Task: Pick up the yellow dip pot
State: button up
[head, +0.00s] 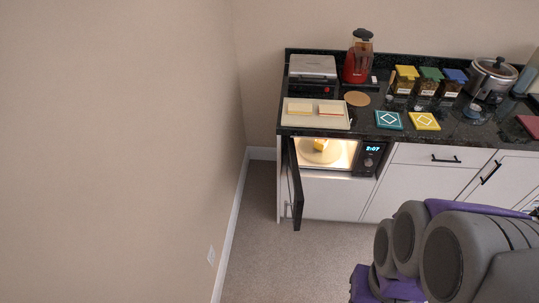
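A small yellow thing (320,145), which looks like the yellow dip pot, stands on the round turntable (318,156) inside a lit microwave. It is too small to make out its details. The microwave (370,160) is built in under the counter, and its dark door (295,190) hangs open on the left side. My gripper is not in view; only grey and purple parts of my own body show at the lower right.
The black counter (450,125) above holds a red blender (358,62), jars with yellow (407,73), green and blue lids, a silver cooker (492,78), a tray (315,121) and tiles. Carpet (330,260) before the microwave is clear. A wall (130,150) fills the left.

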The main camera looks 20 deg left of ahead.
aim_at(320, 145)
jog(key=k+j+u, duration=0.1)
jog(key=j+u, duration=0.2)
jog(key=j, duration=0.3)
jog(key=i+l+u, duration=0.2)
jog(key=l, duration=0.85)
jog(key=i+l+u, duration=0.2)
jog(key=l, duration=0.8)
jog(key=l+u, duration=0.2)
jog(key=l, duration=0.85)
jog(key=i+j, duration=0.65)
jog(key=i, duration=0.25)
